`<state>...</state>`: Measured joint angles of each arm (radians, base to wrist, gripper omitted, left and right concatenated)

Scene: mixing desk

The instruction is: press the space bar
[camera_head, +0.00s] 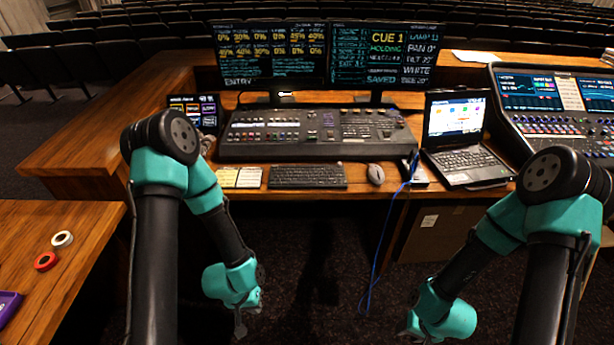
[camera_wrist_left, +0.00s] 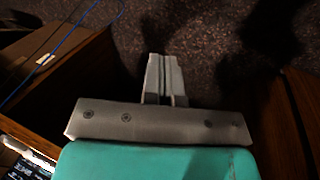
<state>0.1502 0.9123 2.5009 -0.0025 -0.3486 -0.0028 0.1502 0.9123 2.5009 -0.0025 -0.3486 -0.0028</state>
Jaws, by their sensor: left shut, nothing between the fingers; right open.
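A dark keyboard (camera_head: 307,175) lies flat at the front of the desk, in front of the lighting console. Its space bar is in the row nearest me but is too small to make out clearly. My left gripper (camera_head: 240,324) hangs below and in front of the desk edge, left of and apart from the keyboard. In the left wrist view its fingers (camera_wrist_left: 164,75) are together and empty over the dark carpet. My right gripper (camera_head: 406,334) is low at the bottom, right of the keyboard and away from the desk; it is open, its fingers barely showing.
A mouse (camera_head: 376,174) sits right of the keyboard, sticky notes (camera_head: 238,178) left of it. The console (camera_head: 318,133) stands behind. A laptop (camera_head: 459,140) with its own keys is further right. A blue cable (camera_head: 388,222) hangs over the desk's front edge.

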